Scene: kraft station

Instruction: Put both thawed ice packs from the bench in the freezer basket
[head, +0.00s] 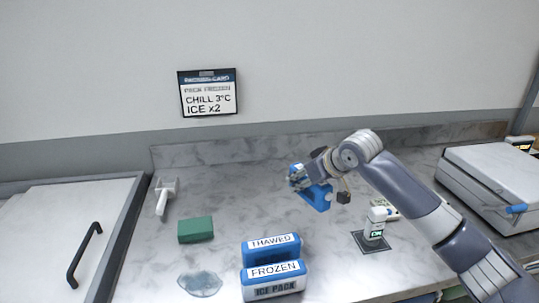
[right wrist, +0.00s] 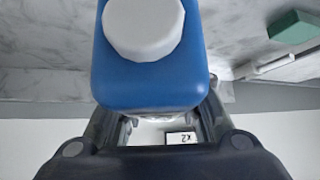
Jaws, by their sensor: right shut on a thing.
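My right gripper (head: 300,180) is shut on a blue ice pack (head: 317,197) and holds it over the middle of the bench. In the right wrist view the pack (right wrist: 150,75) shows a round white cap, with fingers on both sides; its label is not readable. A blue pack labelled THAWED (head: 272,242) stands at the front of the bench. A blue and white pack labelled FROZEN (head: 274,268) stands just in front of it. My left gripper is not in view. No freezer basket is visible.
A white lid (head: 50,235) with a black handle is at the left. A green block (head: 195,230), a white scraper-like tool (head: 164,195) and a puddle (head: 200,284) are on the bench (head: 230,180). A small white device (head: 376,222) stands right, near a large grey case (head: 490,172).

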